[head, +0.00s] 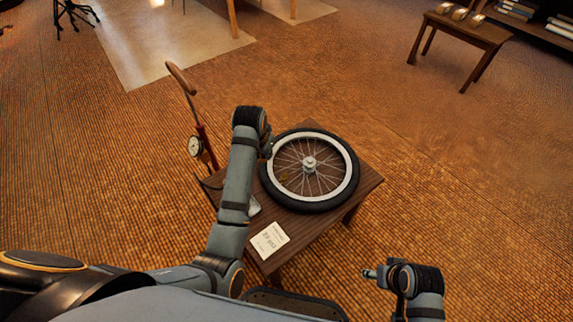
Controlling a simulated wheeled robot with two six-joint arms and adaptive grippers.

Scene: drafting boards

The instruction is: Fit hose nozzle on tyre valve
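A wheel with a black tyre (347,192) and pale rim lies flat on a small wooden table (318,225). A small brassy spot shows inside the rim at its left; I cannot tell if it is the valve. A red floor pump (206,147) with a wooden handle and round gauge (195,146) stands at the table's left. The hose nozzle cannot be made out. My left gripper (267,150) is at the tyre's upper left edge, mostly hidden by its wrist. My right gripper (369,273) is away from the table at lower right, its fingers too small to read.
A printed card (270,240) lies on the table's front left part. A grey object (254,207) sits beside my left forearm, partly hidden. Another wooden table (467,30) stands far right near a bookshelf (530,14). The floor right of the wheel is clear.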

